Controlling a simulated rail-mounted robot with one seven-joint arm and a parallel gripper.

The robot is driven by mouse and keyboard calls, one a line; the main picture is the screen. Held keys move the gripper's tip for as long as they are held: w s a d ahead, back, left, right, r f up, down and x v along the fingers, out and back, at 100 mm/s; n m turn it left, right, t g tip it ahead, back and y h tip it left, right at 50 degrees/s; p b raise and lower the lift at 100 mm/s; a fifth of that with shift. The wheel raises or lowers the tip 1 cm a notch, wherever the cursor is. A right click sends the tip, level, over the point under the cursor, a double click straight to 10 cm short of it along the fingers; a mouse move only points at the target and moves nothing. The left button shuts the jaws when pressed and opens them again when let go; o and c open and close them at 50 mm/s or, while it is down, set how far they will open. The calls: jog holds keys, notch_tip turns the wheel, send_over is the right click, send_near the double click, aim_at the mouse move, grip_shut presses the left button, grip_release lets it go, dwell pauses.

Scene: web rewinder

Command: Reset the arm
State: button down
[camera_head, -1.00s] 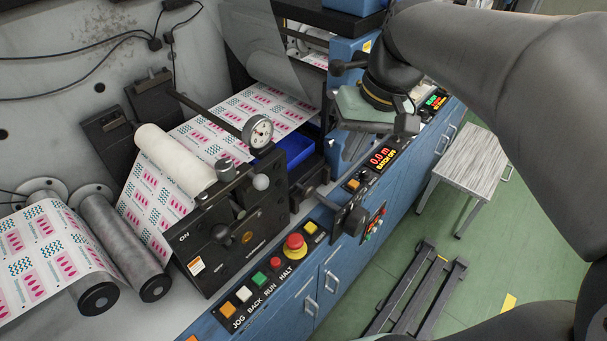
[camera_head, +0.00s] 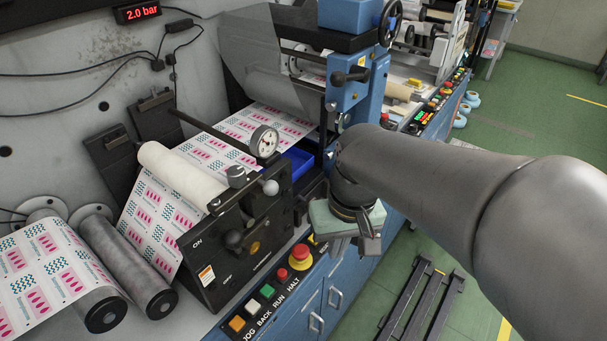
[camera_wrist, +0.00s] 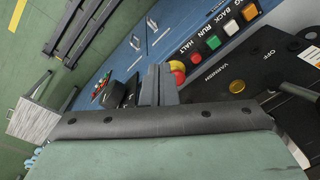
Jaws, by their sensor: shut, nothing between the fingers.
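My gripper (camera_head: 366,246) hangs at the end of my grey arm, in front of the rewinder's blue cabinet and right of the red halt button (camera_head: 301,254). Its pale green body shows above the fingers. In the wrist view the two fingers (camera_wrist: 159,80) stand side by side, shut and empty. The gripper appears clear of the cabinet, though the exact gap cannot be told. My arm hides part of the panel behind it.
The black nip unit (camera_head: 235,245) with a dial gauge (camera_head: 264,142) stands left of my gripper. Printed web (camera_head: 155,215) runs through it. A blue post with a handwheel (camera_head: 390,22) rises behind my arm. A dark floor rack (camera_head: 425,305) lies at lower right; green floor around it is open.

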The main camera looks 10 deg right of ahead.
jog(key=shift+f, duration=0.1)
jog(key=shift+h, duration=0.5)
jog(key=s+f, duration=0.3)
jog(key=f, duration=0.1)
jog(key=shift+s+a+f, duration=0.15)
jog(key=shift+s+f, duration=0.05)
jog(key=shift+s, duration=0.2)
dwell(0.4)
